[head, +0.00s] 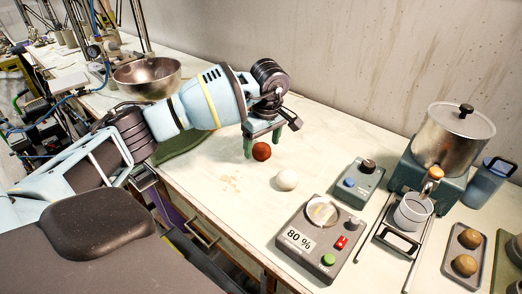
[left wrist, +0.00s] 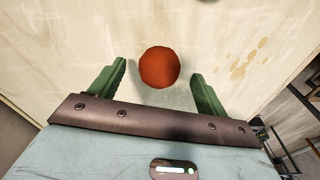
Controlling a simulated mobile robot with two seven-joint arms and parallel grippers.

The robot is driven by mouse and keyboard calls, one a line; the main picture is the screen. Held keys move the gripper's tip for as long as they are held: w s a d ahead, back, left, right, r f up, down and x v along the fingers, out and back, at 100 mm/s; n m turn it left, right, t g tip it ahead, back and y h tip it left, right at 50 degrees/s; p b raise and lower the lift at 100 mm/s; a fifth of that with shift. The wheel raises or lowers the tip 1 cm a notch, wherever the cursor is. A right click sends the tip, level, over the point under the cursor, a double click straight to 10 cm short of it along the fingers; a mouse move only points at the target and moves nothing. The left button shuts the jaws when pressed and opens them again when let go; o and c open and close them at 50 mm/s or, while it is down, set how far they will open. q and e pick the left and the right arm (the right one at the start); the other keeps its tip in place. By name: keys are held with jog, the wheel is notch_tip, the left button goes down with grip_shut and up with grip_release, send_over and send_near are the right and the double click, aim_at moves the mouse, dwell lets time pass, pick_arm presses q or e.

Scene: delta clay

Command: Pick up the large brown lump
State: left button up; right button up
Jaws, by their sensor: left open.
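A round reddish-brown lump (head: 262,152) lies on the pale worktop, near the middle of the head view. It also shows in the left wrist view (left wrist: 159,67), whole and smooth. My left gripper (head: 262,147) points down at it with green fingers apart. In the left wrist view the lump appears between the two fingertips, with a gap on each side, a wider one on the left. The gripper is open and holds nothing. How high the fingertips are above the worktop is hard to tell. My right gripper is not in view.
A white ball (head: 286,179) sits just in front of the lump. A tray (head: 451,252) holds two tan balls. A metal bowl (head: 146,75) stands at the left.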

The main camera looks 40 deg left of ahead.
pick_arm(q)
notch_tip(320, 180, down, 2)
jog(key=shift+a+f, duration=0.1)
jog(key=c, duration=1.1)
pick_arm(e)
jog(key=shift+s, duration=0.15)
pick_arm(q)
jog(key=shift+r, duration=0.2)
jog(key=shift+w+r, duration=0.1)
jog(key=shift+r, duration=0.55)
jog(key=shift+s+a+r, duration=0.1)
jog(key=shift+s+r, duration=0.05)
jog(key=shift+r, duration=0.35)
jog(key=shift+s+r, duration=0.15)
jog(key=shift+r, duration=0.35)
jog(key=s, duration=0.4)
jog(key=s+a, duration=0.1)
jog(key=s, duration=0.4)
jog(key=s+a+r+b, duration=0.1)
jog(key=s, duration=0.4)
jog(key=shift+s+a+r, duration=0.1)
jog(key=shift+s, duration=0.1)
jog(key=shift+s+r, duration=0.1)
jog(key=shift+s, duration=0.35)
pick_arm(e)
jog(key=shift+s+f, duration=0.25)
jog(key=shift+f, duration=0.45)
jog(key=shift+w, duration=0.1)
